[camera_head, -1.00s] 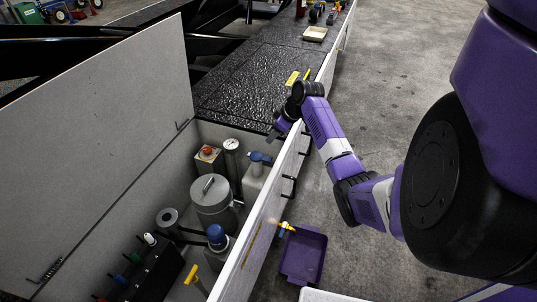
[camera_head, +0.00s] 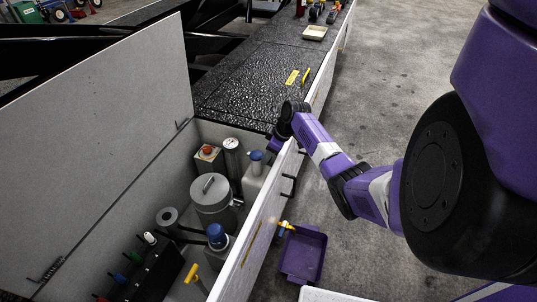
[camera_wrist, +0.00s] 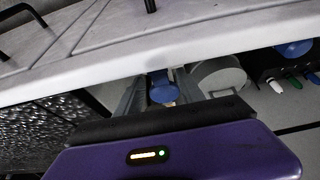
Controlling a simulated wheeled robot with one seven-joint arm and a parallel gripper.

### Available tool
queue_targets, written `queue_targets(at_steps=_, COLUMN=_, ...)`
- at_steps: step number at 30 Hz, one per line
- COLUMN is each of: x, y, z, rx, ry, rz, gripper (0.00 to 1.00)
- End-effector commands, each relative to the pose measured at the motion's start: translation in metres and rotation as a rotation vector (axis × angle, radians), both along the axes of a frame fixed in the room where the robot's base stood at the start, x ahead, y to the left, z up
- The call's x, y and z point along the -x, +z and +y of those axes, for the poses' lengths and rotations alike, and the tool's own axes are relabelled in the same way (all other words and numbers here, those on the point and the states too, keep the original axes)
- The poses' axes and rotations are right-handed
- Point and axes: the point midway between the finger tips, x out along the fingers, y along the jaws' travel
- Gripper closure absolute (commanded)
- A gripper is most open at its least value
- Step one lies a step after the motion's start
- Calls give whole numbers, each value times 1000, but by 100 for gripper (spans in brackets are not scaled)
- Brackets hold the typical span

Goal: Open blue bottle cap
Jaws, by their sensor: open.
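A grey bottle (camera_head: 253,181) with a blue cap (camera_head: 256,155) stands inside the open compartment, near its right wall. My gripper (camera_wrist: 162,86) is open in the wrist view, with one finger on each side of a blue cap (camera_wrist: 163,93). Whether the fingers touch the cap cannot be told. In the head view my gripper (camera_head: 274,143) is at the compartment's upper right corner, close to the bottle cap, its fingertips hard to see. A second blue cap (camera_head: 217,233) is on a container lower in the compartment; a blue cap also shows at the right of the wrist view (camera_wrist: 293,48).
The compartment's right wall (camera_head: 262,222) stands between my arm and its contents. A grey canister (camera_head: 210,194), a red-button box (camera_head: 207,156), a gauge cylinder (camera_head: 231,155) and a black lever block (camera_head: 150,272) crowd inside. A purple bin (camera_head: 304,255) is outside.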

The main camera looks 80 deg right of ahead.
Motion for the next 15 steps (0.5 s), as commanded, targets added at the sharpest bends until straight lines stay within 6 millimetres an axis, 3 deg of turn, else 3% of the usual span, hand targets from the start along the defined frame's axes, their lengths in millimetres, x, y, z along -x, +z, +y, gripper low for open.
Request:
queue_targets(at_steps=6, x=0, y=0, z=0, rx=1, ry=1, rz=0, gripper=56)
queue_targets(at_steps=12, x=0, y=0, z=0, rx=0, ry=0, rz=0, gripper=96)
queue_targets(at_steps=15, x=0, y=0, z=0, rx=0, ry=0, rz=0, gripper=100)
